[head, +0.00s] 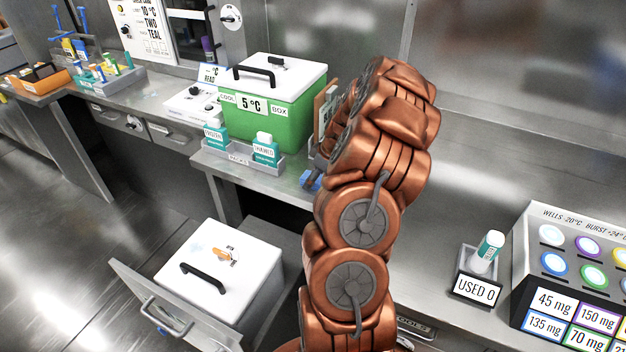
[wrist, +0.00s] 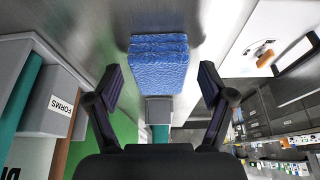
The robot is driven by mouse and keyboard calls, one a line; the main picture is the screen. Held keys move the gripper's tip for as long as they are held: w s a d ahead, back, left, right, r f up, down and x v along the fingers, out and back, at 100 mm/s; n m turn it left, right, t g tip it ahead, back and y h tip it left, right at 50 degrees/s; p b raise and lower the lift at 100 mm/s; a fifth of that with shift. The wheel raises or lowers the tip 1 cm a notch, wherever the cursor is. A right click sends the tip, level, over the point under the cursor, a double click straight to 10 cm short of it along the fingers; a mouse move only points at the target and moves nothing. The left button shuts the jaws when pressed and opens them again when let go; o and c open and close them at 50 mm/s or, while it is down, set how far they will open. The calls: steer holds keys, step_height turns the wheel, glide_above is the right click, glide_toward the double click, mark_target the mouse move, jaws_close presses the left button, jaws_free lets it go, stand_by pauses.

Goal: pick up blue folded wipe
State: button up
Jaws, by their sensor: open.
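The blue folded wipe (wrist: 158,64) lies on the steel counter in the wrist view, a stack of textured layers. It sits ahead of my gripper (wrist: 158,85), centred between the two spread fingers. The fingers are open and empty; I cannot tell whether the wipe is between the tips or just beyond them. In the head view a small blue bit of the wipe (head: 309,181) shows beside my arm's end, right of the tray of bottles. My arm hides most of my gripper there.
A green cool box (head: 268,130) with a white lid stands behind. A grey tray (head: 240,160) holds teal-labelled bottles left of the wipe. A brown-edged forms holder (wrist: 62,105) is close on the left in the wrist view. Bare counter (head: 445,215) lies to the right.

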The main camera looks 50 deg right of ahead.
mark_target(305, 179)
steer(key=shift+c, duration=0.3)
steer(key=c, duration=1)
steer(key=shift+r, duration=0.15)
steer(key=shift+r+b, duration=0.85)
steer(key=shift+r, duration=0.85)
steer(key=shift+a, duration=0.95)
steer(key=a+b, duration=0.1)
steer(key=a, duration=0.3)
steer(key=a+r+b, duration=0.1)
steer(key=a, duration=0.4)
steer(key=a+b, duration=0.1)
steer(key=a, duration=0.4)
steer(key=shift+s+r+b, duration=0.1)
steer(key=shift+r+b, duration=0.1)
steer(key=shift+b, duration=0.1)
